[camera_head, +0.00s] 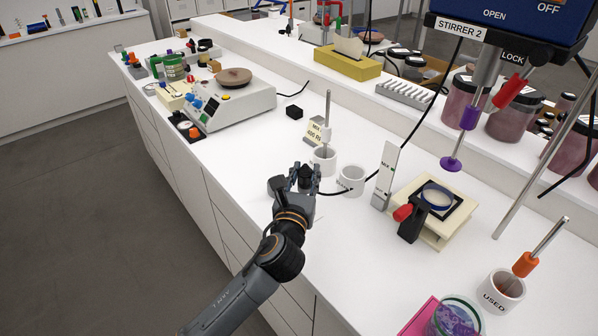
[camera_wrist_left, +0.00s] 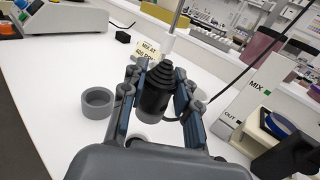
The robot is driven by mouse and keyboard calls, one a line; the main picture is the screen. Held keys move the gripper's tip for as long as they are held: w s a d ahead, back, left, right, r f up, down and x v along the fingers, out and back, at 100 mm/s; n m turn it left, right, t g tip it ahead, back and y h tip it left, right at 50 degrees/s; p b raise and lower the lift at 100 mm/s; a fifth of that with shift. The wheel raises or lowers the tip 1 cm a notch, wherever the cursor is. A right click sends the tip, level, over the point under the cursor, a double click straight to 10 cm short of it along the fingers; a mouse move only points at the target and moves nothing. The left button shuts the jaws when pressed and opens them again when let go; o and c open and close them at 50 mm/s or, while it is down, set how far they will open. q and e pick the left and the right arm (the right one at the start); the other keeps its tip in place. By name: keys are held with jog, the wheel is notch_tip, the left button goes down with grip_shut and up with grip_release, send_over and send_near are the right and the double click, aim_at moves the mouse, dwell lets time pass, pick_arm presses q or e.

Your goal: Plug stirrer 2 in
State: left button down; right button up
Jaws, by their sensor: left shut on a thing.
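Stirrer 2 (camera_head: 505,20) is the blue-fronted unit at the top right, labelled STIRRER 2. Its black cable (camera_head: 408,137) hangs down to the bench and runs left towards my left gripper (camera_head: 305,180). That gripper is low over the white bench and shut on a black ribbed plug (camera_wrist_left: 157,88), which stands roughly upright between the fingers in the wrist view. The plug's top also shows in the head view (camera_head: 305,171). The gripper hides its lower part. I cannot make out a socket for certain. My right gripper is not in view.
A grey ring (camera_wrist_left: 98,102) lies left of the gripper. White cups (camera_head: 351,181) and a MIX AT 400 RPM card (camera_head: 314,133) stand just beyond it. A small black block (camera_head: 294,112) sits farther back. A cream stand (camera_head: 440,235) is at right.

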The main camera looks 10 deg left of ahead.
pick_arm(q)
jog(key=shift+r+p, duration=0.2)
jog(key=shift+p, duration=0.3)
jog(key=shift+f+b, duration=2.05)
jog(key=shift+f, duration=1)
jog(key=shift+p, duration=0.95)
jog(key=shift+f+b, duration=1.05)
jog(key=shift+f, duration=0.35)
jog(key=c, duration=0.9)
grip_release()
